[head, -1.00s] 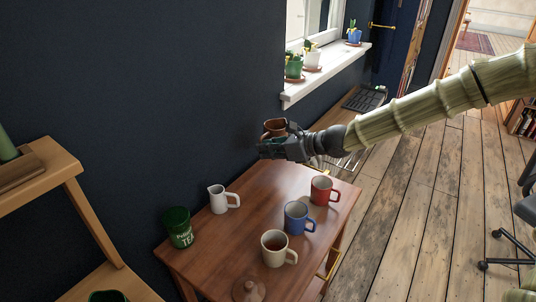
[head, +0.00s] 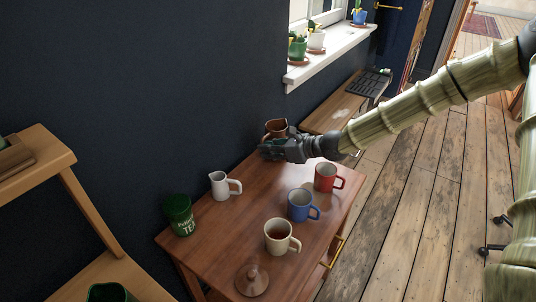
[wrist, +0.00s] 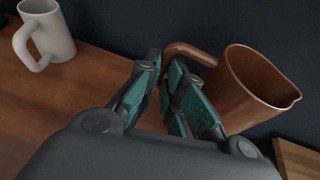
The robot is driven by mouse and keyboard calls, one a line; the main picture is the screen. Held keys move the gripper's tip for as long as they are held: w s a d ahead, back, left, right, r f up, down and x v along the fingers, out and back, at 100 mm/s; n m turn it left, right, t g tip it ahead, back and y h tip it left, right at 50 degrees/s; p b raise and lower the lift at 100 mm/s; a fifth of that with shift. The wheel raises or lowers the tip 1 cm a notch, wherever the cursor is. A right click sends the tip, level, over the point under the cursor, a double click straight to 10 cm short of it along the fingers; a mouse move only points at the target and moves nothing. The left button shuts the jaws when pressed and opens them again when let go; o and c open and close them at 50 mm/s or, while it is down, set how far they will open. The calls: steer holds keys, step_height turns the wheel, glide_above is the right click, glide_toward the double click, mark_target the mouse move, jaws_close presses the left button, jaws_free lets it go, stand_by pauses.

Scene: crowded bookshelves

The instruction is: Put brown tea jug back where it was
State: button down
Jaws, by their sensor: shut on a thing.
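The brown tea jug (head: 277,127) is at the far end of the wooden table, close to the dark wall. It also shows in the wrist view (wrist: 258,85), with its open rim and spout to the right. My gripper (head: 270,148) is shut on the jug's handle; its teal-padded fingers (wrist: 165,65) close around the handle at the jug's left. The jug looks roughly upright. Its base is hidden behind my gripper in the head view, so I cannot tell whether it touches the tabletop.
On the table (head: 235,220) stand a white jug (head: 221,185), green tea tin (head: 178,215), red mug (head: 325,178), blue mug (head: 300,206), cream mug (head: 279,238) and brown lid (head: 251,280). A lighter wooden bench (head: 335,107) lies beyond. A windowsill (head: 330,52) holds potted plants.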

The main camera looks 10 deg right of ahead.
steer(key=shift+f, duration=0.8)
steer(key=shift+f, duration=0.15)
steer(key=c, duration=1.5)
jaws_free()
steer(key=shift+c, duration=0.2)
steer(key=shift+r, duration=0.2)
steer(key=v, duration=1.1)
steer(key=shift+s+d+p, duration=0.3)
steer(key=shift+s+p, duration=0.05)
steer(key=shift+p, duration=0.1)
